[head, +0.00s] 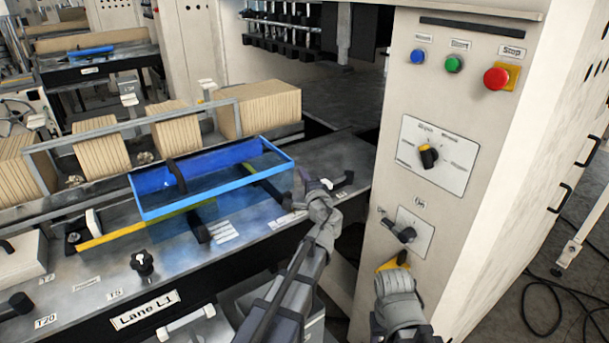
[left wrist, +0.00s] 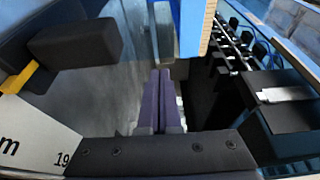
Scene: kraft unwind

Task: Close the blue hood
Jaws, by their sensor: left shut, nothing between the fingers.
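The blue hood (head: 215,178) is a blue-rimmed frame with a dark see-through panel and a black bar at its left part. In the head view it stands tilted above the grey deck of Lane L1, its near edge apart from the deck. My left gripper (head: 303,183) is just right of the hood's right end, shut and empty. In the left wrist view the shut fingers (left wrist: 160,100) point away over the deck, and a blue part (left wrist: 192,28), perhaps the hood, shows at the top. My right gripper (head: 395,268) is by the cabinet front; its fingers are unclear.
A cream control cabinet (head: 470,150) with buttons and knobs stands close on the right. Stacks of brown cardboard (head: 258,108) stand behind the hood. A yellow strip (head: 140,228), black knob (head: 143,262) and Lane L1 label (head: 144,310) are on the deck's near side.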

